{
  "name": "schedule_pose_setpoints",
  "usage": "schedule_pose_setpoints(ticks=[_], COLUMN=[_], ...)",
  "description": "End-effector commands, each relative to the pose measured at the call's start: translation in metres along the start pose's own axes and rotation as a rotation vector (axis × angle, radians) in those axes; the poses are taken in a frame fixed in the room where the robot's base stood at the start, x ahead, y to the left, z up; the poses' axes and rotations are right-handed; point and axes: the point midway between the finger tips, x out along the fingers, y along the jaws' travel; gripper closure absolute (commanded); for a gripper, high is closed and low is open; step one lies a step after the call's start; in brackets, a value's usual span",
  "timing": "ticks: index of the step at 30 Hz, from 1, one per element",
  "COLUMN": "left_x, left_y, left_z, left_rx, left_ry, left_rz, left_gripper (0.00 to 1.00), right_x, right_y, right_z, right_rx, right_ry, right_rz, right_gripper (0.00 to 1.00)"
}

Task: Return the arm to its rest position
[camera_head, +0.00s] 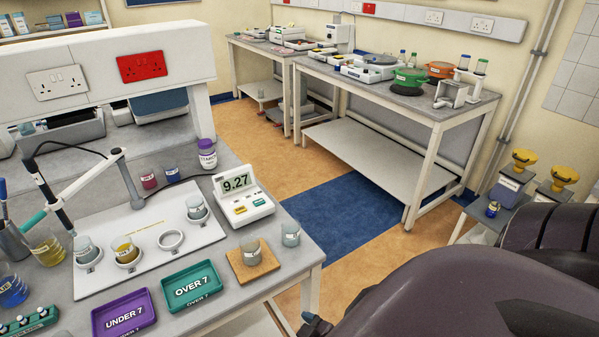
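A large dark link of my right arm (470,275) fills the lower right, close to the camera. A small dark piece (317,326) shows at the bottom edge beside the bench; I cannot tell which part of me it is. No gripper fingers show in the head view, and my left arm is out of sight. On the bench, a meter (243,201) reads 9.27. A beaker (251,252) stands on a wooden coaster (268,264), and another beaker (290,235) stands to its right near the bench edge.
A white board (190,247) holds several beakers in rings and one empty ring (171,240). A purple "UNDER 7" tray (125,316) and a green "OVER 7" tray (191,287) lie in front, apparently empty. A jointed probe stand (85,185) rises at left. Open floor (345,215) separates the benches.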

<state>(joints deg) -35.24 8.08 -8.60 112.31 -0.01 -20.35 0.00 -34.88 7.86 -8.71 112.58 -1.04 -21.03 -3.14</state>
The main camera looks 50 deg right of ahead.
Motion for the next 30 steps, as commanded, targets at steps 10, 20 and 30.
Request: schedule_pose_setpoints(ticks=[10,20,30], left_x=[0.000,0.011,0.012], left_y=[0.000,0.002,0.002], left_z=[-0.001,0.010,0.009], left_rx=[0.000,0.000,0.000], left_ry=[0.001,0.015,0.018], left_rz=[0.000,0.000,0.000], left_gripper=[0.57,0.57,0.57], right_x=[-0.002,0.011,0.012], right_y=[0.001,-0.002,-0.002], right_z=[0.004,0.011,0.011], right_rx=[0.073,0.068,0.068], right_ry=[0.001,0.021,0.023], right_rz=[-0.004,-0.004,-0.004], right_gripper=[0.19,0.19,0.19])
